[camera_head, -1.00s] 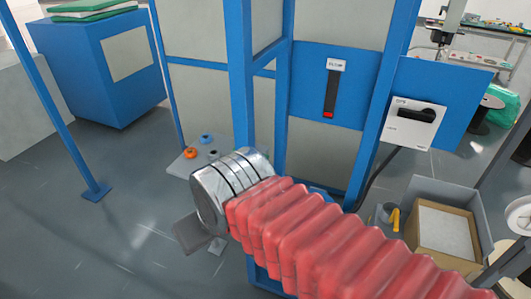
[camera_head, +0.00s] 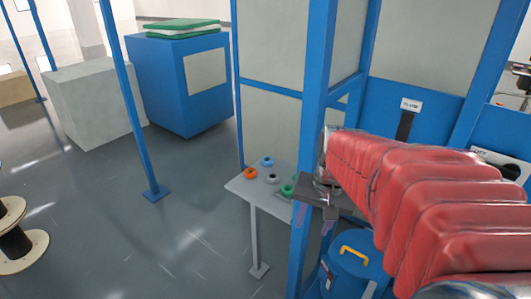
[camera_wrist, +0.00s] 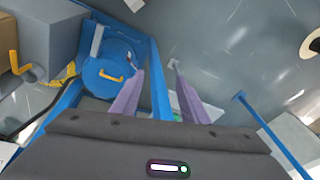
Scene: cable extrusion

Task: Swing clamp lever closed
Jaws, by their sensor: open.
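No part is plainly marked as the clamp lever, so I cannot tell which one it is. A yellow handle (camera_head: 355,252) sits on the lid of a blue drum (camera_head: 348,275); the handle (camera_wrist: 110,76) also shows in the wrist view. A blue panel carries a small label (camera_head: 411,105) above a dark slot (camera_head: 405,127); its lower part is hidden by my red-sleeved arm. My gripper (camera_wrist: 158,68) has purple fingers spread apart with nothing gripped. Between them, further off, runs a blue post. The drum lies left of the fingers in the wrist view.
A small grey table (camera_head: 244,189) with several coloured rings stands left of my gripper. A blue post (camera_head: 312,140) rises close by. A black rotary handle (camera_head: 510,172) is at far right. A blue cabinet (camera_head: 185,85) stands behind.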

